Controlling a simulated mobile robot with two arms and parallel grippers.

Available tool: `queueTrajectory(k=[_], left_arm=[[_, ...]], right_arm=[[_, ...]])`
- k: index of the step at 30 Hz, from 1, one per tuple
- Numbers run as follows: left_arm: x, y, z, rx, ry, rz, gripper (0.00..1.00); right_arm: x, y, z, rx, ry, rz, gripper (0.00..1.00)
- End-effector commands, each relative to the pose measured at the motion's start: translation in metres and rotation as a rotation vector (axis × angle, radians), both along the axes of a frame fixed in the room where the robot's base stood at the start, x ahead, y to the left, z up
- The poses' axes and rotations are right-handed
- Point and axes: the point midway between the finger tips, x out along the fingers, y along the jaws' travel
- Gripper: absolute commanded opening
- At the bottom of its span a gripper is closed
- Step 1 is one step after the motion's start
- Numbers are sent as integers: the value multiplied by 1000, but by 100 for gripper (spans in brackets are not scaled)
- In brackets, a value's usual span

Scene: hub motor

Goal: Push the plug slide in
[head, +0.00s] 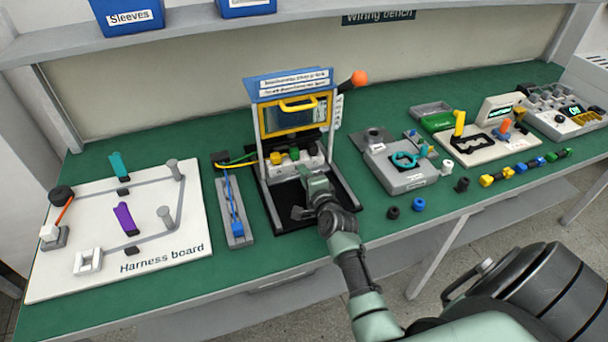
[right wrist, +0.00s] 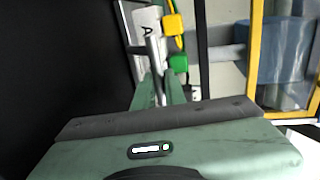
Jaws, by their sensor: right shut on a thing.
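A test station (head: 262,205) with a black base stands at the middle of the bench. Inside it is a pale plug slide block (head: 308,161) with yellow and green parts on top. My right gripper (head: 305,176) reaches into the station from the front, at the block's near side. In the right wrist view, the gripper (right wrist: 160,88) is shut on a slim grey metal handle (right wrist: 154,55) in front of a white part marked "A" (right wrist: 148,22). The exact grip is partly hidden by the fingers. My left gripper is not in view.
A yellow-framed guard (head: 293,118) stands over the block, with an orange-knobbed lever (head: 359,78) at its right. A harness board (head: 110,262) and a cable holder (head: 234,235) lie left. Grey fixtures (head: 405,179) and loose caps stand right.

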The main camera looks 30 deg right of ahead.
Motion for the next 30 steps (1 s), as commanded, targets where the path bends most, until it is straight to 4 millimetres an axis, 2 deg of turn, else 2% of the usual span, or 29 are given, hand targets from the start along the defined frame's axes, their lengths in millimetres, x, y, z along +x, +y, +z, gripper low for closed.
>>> queueTrajectory(k=[8, 15, 23, 24, 26, 30], left_arm=[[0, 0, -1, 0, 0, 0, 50], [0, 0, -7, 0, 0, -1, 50], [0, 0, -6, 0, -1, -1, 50], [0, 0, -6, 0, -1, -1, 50], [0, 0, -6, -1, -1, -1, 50], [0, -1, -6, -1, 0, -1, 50]], right_arm=[[1, 0, -2, 4, 2, 0, 0], [30, -7, -1, 3, -1, 0, 0], [32, -7, 0, 2, -1, 1, 0], [32, -7, 0, 2, -1, 1, 17], [32, -7, 1, 2, -1, 1, 33], [32, -7, 0, 1, -1, 1, 33]])
